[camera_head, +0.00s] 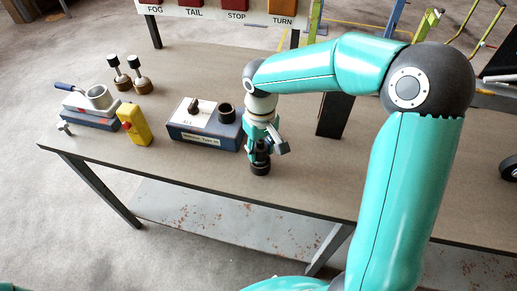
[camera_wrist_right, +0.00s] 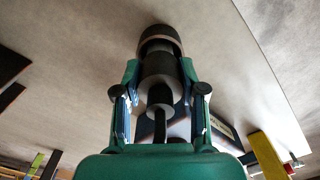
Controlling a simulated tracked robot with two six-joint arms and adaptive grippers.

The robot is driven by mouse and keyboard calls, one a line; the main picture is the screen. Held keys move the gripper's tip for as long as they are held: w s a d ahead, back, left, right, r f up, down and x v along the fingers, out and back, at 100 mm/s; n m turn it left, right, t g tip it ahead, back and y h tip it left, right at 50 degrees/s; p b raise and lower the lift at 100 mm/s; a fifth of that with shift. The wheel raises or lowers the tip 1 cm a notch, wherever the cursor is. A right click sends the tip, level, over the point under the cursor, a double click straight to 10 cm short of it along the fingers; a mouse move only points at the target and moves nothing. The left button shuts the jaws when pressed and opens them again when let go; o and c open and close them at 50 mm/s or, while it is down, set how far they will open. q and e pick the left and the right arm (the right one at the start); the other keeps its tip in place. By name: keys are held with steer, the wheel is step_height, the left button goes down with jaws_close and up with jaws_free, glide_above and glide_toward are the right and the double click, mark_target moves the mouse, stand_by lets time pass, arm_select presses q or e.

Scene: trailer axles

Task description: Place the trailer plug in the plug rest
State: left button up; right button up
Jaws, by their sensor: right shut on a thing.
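My right gripper (camera_head: 262,145) is shut on the trailer plug (camera_head: 260,167), a dark stepped cylinder with a wider end. In the right wrist view the plug (camera_wrist_right: 160,68) sits between the two fingers (camera_wrist_right: 160,95), with its wide end away from the palm. The plug is just right of a blue box (camera_head: 205,142) with a pale top, a toggle and a dark round socket (camera_head: 227,112). I cannot tell whether the plug touches the table. A pale block with a round ring (camera_head: 98,97) stands on the left; which fixture is the plug rest is unclear. My left gripper is out of view.
A yellow hand unit (camera_head: 134,124) stands between the pale block and the blue box. Two dark-knobbed brown pieces (camera_head: 138,80) stand behind it. A sign board (camera_head: 236,14) stands at the table's back edge. The table (camera_head: 200,175) is clear in front of the box.

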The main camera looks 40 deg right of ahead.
steer(key=o, duration=1.2)
steer(key=shift+r, duration=0.15)
step_height(320, 180, up, 12)
steer(key=shift+f+p, duration=0.1)
steer(key=shift+p, duration=0.6)
